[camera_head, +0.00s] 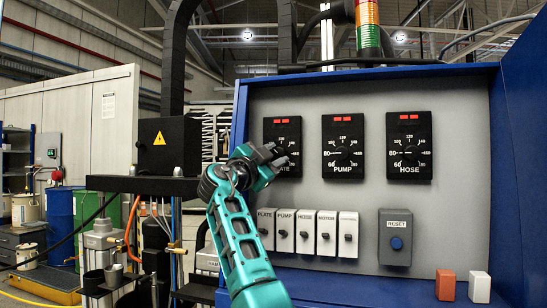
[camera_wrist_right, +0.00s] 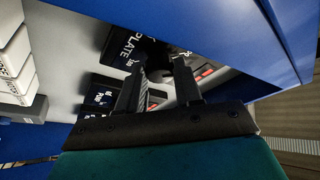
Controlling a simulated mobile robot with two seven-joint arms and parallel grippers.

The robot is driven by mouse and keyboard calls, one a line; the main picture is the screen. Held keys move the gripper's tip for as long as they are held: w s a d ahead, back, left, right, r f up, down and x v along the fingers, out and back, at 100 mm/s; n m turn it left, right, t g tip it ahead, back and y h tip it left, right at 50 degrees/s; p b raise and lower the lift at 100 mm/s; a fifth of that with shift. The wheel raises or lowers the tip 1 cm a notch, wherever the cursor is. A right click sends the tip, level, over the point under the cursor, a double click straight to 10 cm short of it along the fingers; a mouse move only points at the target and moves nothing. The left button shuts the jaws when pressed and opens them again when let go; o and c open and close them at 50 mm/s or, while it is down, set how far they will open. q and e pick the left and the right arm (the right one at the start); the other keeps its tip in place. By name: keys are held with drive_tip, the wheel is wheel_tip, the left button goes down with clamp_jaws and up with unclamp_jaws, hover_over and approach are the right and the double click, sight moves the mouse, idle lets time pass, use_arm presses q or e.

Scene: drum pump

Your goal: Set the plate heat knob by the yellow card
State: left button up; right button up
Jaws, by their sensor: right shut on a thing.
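The plate heat dial (camera_head: 282,130) is the leftmost of three black dial panels on the grey board. Its label is partly covered in the head view but reads PLATE in the right wrist view (camera_wrist_right: 122,50). My right gripper (camera_head: 272,156) is at this dial, its fingers shut on the plate knob. The fingers also show in the right wrist view (camera_wrist_right: 160,68). The knob and its pointer are hidden by the gripper, so I cannot tell its setting. I see no yellow card in either view. My left gripper is not in view.
The pump dial (camera_head: 343,147) and hose dial (camera_head: 409,146) sit to the right. Below are several labelled switches (camera_head: 304,232) and a blue reset button (camera_head: 396,242). A red block (camera_head: 445,285) and a white block (camera_head: 479,287) stand on the blue ledge.

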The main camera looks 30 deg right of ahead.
drive_tip(key=o, duration=1)
drive_tip(key=shift+o, duration=0.2)
drive_tip(key=v, duration=1.3)
drive_tip(key=shift+b, duration=0.45)
